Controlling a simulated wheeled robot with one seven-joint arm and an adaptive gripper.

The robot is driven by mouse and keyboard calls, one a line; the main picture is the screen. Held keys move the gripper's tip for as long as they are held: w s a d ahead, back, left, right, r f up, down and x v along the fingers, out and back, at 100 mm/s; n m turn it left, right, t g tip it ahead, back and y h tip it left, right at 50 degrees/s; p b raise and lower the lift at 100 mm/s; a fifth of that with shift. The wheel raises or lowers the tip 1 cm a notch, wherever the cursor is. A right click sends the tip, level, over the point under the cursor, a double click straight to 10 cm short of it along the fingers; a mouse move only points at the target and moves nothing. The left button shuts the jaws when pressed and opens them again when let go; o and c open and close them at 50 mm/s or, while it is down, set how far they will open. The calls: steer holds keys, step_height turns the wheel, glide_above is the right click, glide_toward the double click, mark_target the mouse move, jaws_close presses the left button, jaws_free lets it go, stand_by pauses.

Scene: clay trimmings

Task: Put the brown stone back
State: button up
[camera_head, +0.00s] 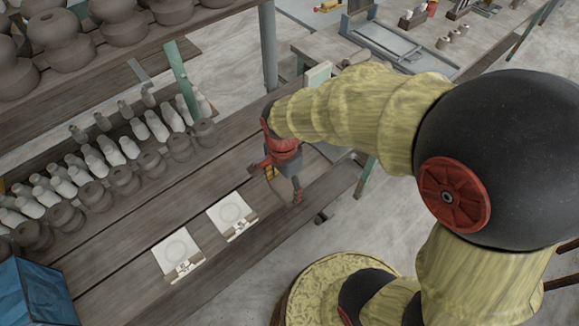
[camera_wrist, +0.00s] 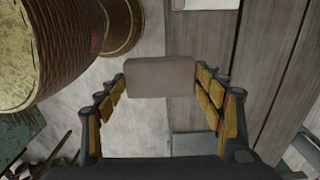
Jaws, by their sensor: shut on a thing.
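The brown stone (camera_wrist: 160,76) is a plain grey-brown block. In the wrist view it sits between the tips of my gripper (camera_wrist: 163,84), touched by a finger on each side. My gripper (camera_head: 284,183) is shut on it. In the head view my gripper hangs near the right front edge of the long wooden table (camera_head: 150,230), to the right of two white squares. I cannot make out the stone clearly in the head view. The nearer white square (camera_head: 178,247) and the farther one (camera_head: 230,210) lie flat, each with a small label card at its front edge.
Rows of white bottle shapes (camera_head: 128,147) and brown clay pots (camera_head: 152,163) stand along the table's back. A blue box (camera_head: 36,292) is at the lower left. More large pots (camera_head: 60,45) fill a shelf. Bare planks lie around the white squares.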

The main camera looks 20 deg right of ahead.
steer(key=w+d+f+b, duration=0.1)
steer(key=w+f, duration=0.2)
steer(key=w, duration=0.1)
steer(key=w+d+f+b, duration=0.1)
steer(key=w+f, duration=0.2)
steer(key=w, duration=0.1)
steer(key=w+d+f+b, duration=0.1)
steer(key=w+f, duration=0.2)
steer(key=w, duration=0.1)
steer(key=shift+w+d+b, duration=0.2)
steer(key=shift+b, duration=0.15)
steer(key=shift+w+d+f+b, duration=0.1)
steer(key=shift+w+f+b, duration=0.15)
steer(key=shift+f, duration=0.7)
steer(key=shift+w+f+b, duration=0.1)
steer(key=shift+f+b, duration=0.15)
steer(key=shift+f, duration=0.7)
steer(key=shift+f, duration=0.2)
steer(key=o, duration=1.1)
